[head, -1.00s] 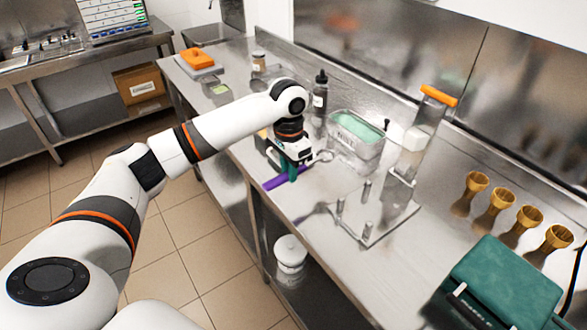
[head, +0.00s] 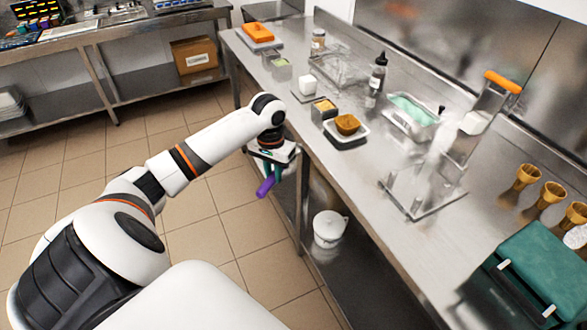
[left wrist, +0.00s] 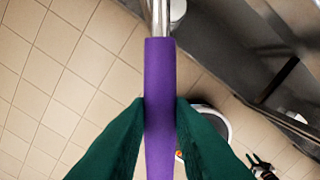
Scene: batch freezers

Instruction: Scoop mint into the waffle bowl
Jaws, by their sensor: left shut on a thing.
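My left gripper (head: 275,172) is shut on the purple handle of a scoop (head: 265,188), off the front edge of the steel table and over the floor. The left wrist view shows the purple handle (left wrist: 160,90) between the green fingers, with a metal shaft running out at the top; the scoop's bowl end is out of view. The mint (head: 409,107) is pale green in a steel pan (head: 418,130) at the table's back. The brown waffle bowl (head: 347,123) sits on a small white-topped stand (head: 346,139) near the front edge. My right gripper is not seen.
A clear stand (head: 425,190) and an orange-topped dispenser (head: 480,110) stand right of the pan. A dark bottle (head: 377,75) is behind the waffle bowl. Several cones (head: 545,200) stand at the back right. A green box (head: 535,265) is at the front right.

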